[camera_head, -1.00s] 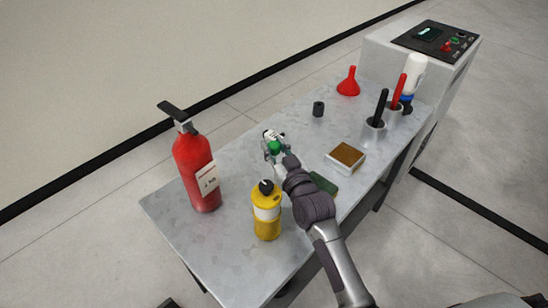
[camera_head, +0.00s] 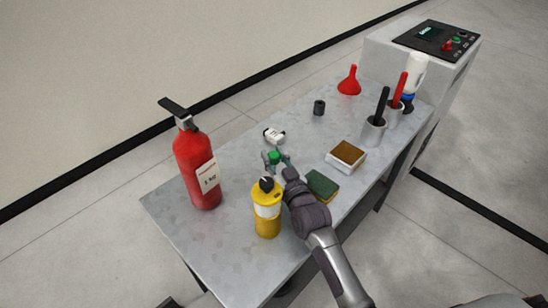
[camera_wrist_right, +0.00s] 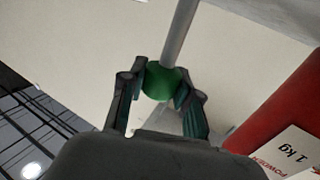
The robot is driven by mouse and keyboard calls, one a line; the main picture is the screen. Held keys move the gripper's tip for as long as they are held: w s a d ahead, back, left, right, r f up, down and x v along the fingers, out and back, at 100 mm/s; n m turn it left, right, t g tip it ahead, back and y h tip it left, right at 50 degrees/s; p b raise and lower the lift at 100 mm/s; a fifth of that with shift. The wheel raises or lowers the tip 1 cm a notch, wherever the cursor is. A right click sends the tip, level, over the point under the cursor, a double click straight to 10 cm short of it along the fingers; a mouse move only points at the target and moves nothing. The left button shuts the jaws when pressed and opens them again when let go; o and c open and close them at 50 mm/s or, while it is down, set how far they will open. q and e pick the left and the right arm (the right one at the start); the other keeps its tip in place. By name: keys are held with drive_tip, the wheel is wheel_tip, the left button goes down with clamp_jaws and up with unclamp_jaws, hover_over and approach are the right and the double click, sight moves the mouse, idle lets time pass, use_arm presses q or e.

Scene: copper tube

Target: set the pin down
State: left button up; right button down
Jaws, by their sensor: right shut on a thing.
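The pin shows as a green ball (camera_wrist_right: 160,82) with a grey metal shaft (camera_wrist_right: 178,35) in the right wrist view. My right gripper (camera_wrist_right: 160,88) is shut on the green ball, with a finger on each side. In the head view the right gripper (camera_head: 274,160) and the green ball (camera_head: 274,156) are over the table's middle, behind the yellow bottle. The shaft is hard to make out there, and I cannot tell whether it touches the table. My left gripper is not in view.
The grey table (camera_head: 235,150) bears a red extinguisher (camera_head: 200,178), a yellow bottle (camera_head: 267,215), a small white object (camera_head: 274,136), a green sponge (camera_head: 322,187), a box with a brown top (camera_head: 347,154), a black cylinder (camera_head: 319,107) and a red funnel (camera_head: 349,82).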

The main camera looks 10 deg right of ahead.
sight(276, 162)
drive_tip(key=shift+s+f, duration=0.15)
drive_tip(key=shift+f, duration=0.55)
drive_tip(key=c, duration=0.8)
unclamp_jaws()
drive_tip(key=shift+f, duration=0.2)
drive_tip(key=shift+r, duration=0.25)
drive_tip(key=shift+r+p, duration=0.45)
drive_tip(key=shift+r, duration=0.05)
drive_tip(key=s, duration=0.3)
drive_tip(key=s+d, duration=0.1)
drive_tip(key=s, duration=0.2)
drive_tip(key=shift+s+d+f, duration=0.1)
drive_tip(key=shift+s+d, duration=0.05)
drive_tip(key=shift+s, duration=0.35)
drive_tip(key=shift+r, duration=0.2)
drive_tip(key=shift+d, duration=0.1)
